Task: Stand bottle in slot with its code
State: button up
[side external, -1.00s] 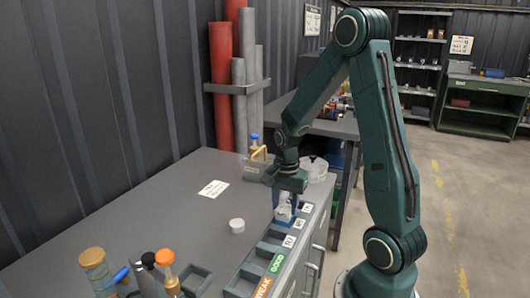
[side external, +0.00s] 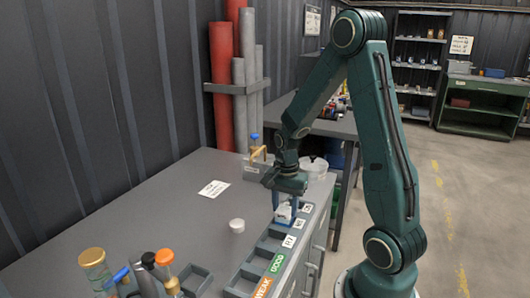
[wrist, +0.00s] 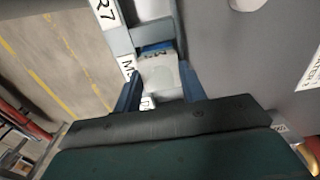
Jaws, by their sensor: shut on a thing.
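A pale, see-through bottle (side external: 284,210) is between the blue fingers of my gripper (side external: 286,208), at the far part of the slotted rack. My gripper is shut on it from above. In the wrist view the bottle (wrist: 161,78) shows between the two fingers (wrist: 160,88), with a blue part at its far end. The grey rack (side external: 247,271) runs along the table's right edge, with white code labels (side external: 289,241) beside its slots. The bottle looks about upright; I cannot tell whether its base touches the slot floor.
A white round cap (side external: 237,225) and a white card (side external: 213,188) lie on the grey table (side external: 170,235). Bottles with a gold cap (side external: 92,257) and an orange cap (side external: 165,257) stand at the near left. Green and orange tags (side external: 276,263) mark the rack's near end.

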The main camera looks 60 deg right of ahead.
jog(key=shift+f, duration=0.15)
jog(key=o, duration=1.2)
jog(key=shift+r, duration=0.25)
jog(key=shift+r, duration=1.5)
jog(key=shift+r, duration=0.15)
jog(key=shift+r, duration=2.35)
